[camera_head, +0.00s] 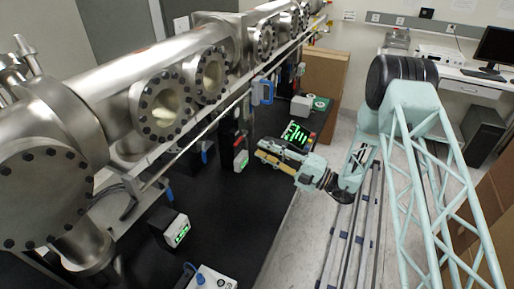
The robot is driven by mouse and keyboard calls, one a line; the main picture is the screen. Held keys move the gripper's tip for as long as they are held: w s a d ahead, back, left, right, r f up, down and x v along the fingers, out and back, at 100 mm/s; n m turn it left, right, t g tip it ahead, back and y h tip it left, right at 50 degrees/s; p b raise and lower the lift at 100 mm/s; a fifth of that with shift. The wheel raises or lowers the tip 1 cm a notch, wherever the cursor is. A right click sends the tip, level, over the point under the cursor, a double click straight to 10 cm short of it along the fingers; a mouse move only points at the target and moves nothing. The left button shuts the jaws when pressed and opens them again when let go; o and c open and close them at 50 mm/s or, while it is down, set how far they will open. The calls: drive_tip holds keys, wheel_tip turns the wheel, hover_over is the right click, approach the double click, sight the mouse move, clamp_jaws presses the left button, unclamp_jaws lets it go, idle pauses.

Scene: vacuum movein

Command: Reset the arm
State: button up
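My gripper (262,151) is at the end of my pale teal arm, left of the lattice frame. It points left over the black table (218,215), near the table's right edge. A tan strip shows along its near side; I cannot tell whether that is part of the gripper or something else. The fingers are small and dark here, so their opening is unclear. A box with a green-lit display (241,160) stands a little to the left of the fingertips, apart from them in the picture.
A large steel vacuum chamber (115,75) with bolted flanges runs above the table's left side. A panel with green lights (297,133) sits just behind my gripper. Another display box (174,229) and a white device (212,279) are nearer. The front middle of the table is clear.

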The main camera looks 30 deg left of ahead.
drive_tip(key=shift+d, duration=0.4)
idle(0.4)
drive_tip(key=s+d+r+n+g+h+b, duration=0.1)
drive_tip(key=s+d+r+n+g+h, duration=0.15)
drive_tip(key=s+r+n, duration=0.35)
drive_tip(key=s+d+r+n+g+h+b, duration=0.1)
drive_tip(key=s+d+r+n+g, duration=0.2)
drive_tip(key=r, duration=0.5)
drive_tip(key=s+d+r+n+h+b, duration=0.1)
drive_tip(key=s+d+r+n+h, duration=0.1)
drive_tip(key=s+d+r+n, duration=0.3)
drive_tip(key=s+d+r+n+h+b, duration=0.1)
drive_tip(key=s+d+r+n+h, duration=0.2)
drive_tip(key=s+d+n, duration=0.3)
drive_tip(key=s+d+n+t+h+b, duration=0.2)
drive_tip(key=s+d, duration=0.6)
drive_tip(key=d, duration=0.5)
drive_tip(key=s+d+n+t+h+b, duration=0.2)
drive_tip(key=s+d+n+t+h, duration=0.3)
drive_tip(key=d, duration=0.8)
drive_tip(key=s+d+n+t+h+b, duration=0.2)
drive_tip(key=s+d+n+t+h, duration=0.1)
drive_tip(key=s+d+n, duration=0.6)
drive_tip(key=s+d+h, duration=0.1)
drive_tip(key=s+d, duration=0.1)
drive_tip(key=d, duration=0.2)
drive_tip(key=shift+r+n+h+b, duration=0.15)
drive_tip(key=shift+n+h+b, duration=0.15)
drive_tip(key=shift+n+h, duration=0.1)
